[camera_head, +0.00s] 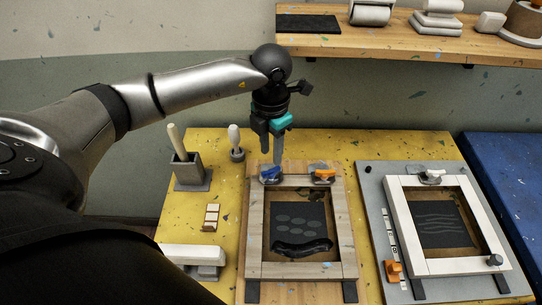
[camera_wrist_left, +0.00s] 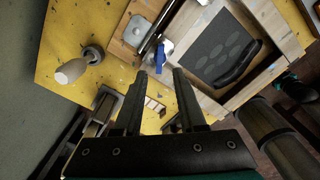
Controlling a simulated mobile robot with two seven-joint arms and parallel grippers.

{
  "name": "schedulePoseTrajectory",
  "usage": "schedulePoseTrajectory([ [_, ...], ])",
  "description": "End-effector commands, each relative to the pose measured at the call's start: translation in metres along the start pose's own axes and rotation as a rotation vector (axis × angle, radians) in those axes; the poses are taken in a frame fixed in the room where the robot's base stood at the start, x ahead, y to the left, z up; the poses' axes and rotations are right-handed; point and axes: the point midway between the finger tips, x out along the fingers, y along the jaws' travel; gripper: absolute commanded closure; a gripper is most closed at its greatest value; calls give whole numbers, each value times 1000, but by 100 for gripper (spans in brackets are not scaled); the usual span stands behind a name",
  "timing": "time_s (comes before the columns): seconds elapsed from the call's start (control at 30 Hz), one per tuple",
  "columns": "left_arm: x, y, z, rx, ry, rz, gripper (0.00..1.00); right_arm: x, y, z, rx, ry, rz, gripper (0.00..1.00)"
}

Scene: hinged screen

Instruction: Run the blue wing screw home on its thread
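The blue wing screw (camera_head: 270,173) sits at the back left corner of the wooden hinged screen frame (camera_head: 254,235), on the hinge clamp. It also shows in the left wrist view (camera_wrist_left: 164,54), just beyond the fingertips. My left gripper (camera_head: 277,161) points down just above and behind the blue screw. In the left wrist view its two fingers (camera_wrist_left: 160,75) stand apart with nothing between them. An orange wing screw (camera_head: 323,174) sits at the back right corner of the same frame. Dark parts with teal at the right of the wrist view (camera_wrist_left: 292,85) look like my right gripper; its fingers are unclear.
A second, white frame (camera_head: 402,220) on a grey board stands to the right, with an orange knob (camera_head: 393,270). A shelf (camera_head: 420,48) runs above the back.

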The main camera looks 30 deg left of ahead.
Motion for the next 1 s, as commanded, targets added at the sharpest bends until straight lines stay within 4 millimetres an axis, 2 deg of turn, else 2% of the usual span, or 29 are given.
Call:
schedulePoseTrajectory([
  [0.17,14,0,0,-10,1,0,60,11,0,1,0,0,0,50],
  [0.57,75,0,0,-9,1,0,60,56,-1,5,0,0,0,50],
  [0.63,69,0,0,-8,0,0,67,51,-1,5,0,0,0,50],
  [0.9,67,0,0,-8,-1,0,97,49,-1,4,0,0,0,50],
  [1.0,67,0,0,-8,-1,0,100,49,-1,4,0,0,0,50],
])
